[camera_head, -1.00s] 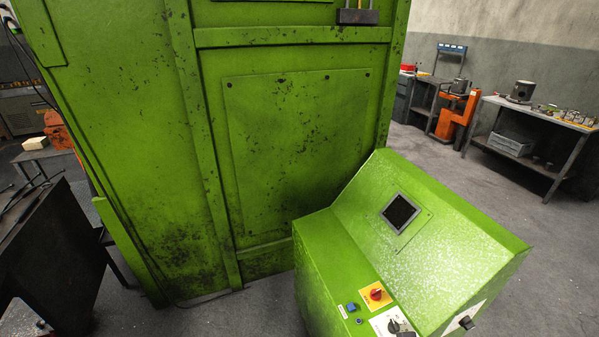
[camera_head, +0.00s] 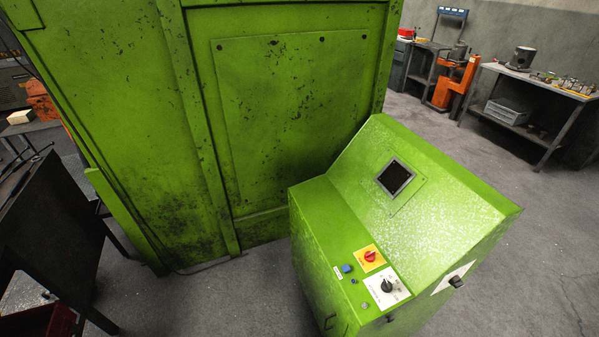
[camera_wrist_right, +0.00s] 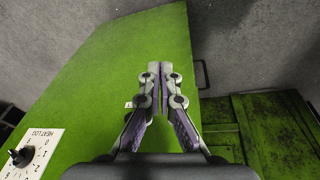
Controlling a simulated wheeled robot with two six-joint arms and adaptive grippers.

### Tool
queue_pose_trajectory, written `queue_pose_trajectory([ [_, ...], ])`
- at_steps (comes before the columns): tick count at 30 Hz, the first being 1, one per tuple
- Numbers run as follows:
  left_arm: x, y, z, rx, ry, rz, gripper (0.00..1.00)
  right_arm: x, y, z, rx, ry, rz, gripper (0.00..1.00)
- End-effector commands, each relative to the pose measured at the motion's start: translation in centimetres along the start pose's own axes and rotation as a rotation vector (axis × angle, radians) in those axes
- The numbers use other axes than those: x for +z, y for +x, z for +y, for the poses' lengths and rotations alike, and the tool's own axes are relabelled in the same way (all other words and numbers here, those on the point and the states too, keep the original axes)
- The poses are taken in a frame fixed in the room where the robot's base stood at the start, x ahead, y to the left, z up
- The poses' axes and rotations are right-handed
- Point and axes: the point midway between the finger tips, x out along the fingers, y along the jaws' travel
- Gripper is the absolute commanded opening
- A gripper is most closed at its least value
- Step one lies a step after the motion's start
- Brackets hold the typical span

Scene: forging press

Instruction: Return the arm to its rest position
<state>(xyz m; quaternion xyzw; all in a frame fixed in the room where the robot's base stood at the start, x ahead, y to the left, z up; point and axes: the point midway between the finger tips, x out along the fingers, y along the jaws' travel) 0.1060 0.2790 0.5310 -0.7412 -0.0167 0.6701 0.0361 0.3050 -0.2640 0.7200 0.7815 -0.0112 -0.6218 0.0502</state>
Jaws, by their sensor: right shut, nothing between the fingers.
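My right gripper (camera_wrist_right: 160,75) shows in the right wrist view, with its two fingers together and nothing between them. Below and around it is the green control console's surface; the gripper looks apart from it, though the exact gap is hard to tell. A white dial plate with a black knob (camera_wrist_right: 20,156) lies at the lower left of that view. In the head view the console (camera_head: 400,200) stands at centre right, with a red switch on a yellow plate (camera_head: 370,256), a blue button (camera_head: 346,268) and a black knob (camera_head: 387,286). Neither gripper shows in the head view.
The large green press (camera_head: 280,130) stands behind the console. A dark table (camera_head: 50,230) is at the left. A workbench (camera_head: 540,90) and an orange stand (camera_head: 455,82) are at the back right. The grey floor (camera_head: 540,240) right of the console is clear.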

Motion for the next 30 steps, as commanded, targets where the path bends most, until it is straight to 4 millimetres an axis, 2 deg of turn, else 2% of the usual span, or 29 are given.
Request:
queue_pose_trajectory([
  [1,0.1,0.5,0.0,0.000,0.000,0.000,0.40,2.5,3.3,-0.1,-0.001,0.003,-0.027,0.00],
  [3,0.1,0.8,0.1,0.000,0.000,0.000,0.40,6.4,7.4,-0.2,-0.003,0.008,-0.051,0.00],
  [6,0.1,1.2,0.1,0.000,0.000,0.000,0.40,12.3,11.8,-0.6,-0.006,0.014,-0.080,0.00],
  [9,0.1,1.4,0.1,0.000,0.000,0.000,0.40,17.6,14.2,-0.9,-0.009,0.019,-0.102,0.00],
  [12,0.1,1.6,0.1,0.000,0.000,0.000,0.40,21.4,15.2,-1.2,-0.011,0.022,-0.116,0.00],
  [15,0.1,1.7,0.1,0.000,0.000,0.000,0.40,23.4,15.5,-1.4,-0.012,0.024,-0.122,0.00],
  [17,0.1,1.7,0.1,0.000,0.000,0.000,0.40,23.9,15.6,-1.4,-0.012,0.024,-0.125,0.00],
  [30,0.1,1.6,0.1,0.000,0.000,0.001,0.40,24.0,15.5,-1.4,-0.012,0.024,-0.126,0.00],
])
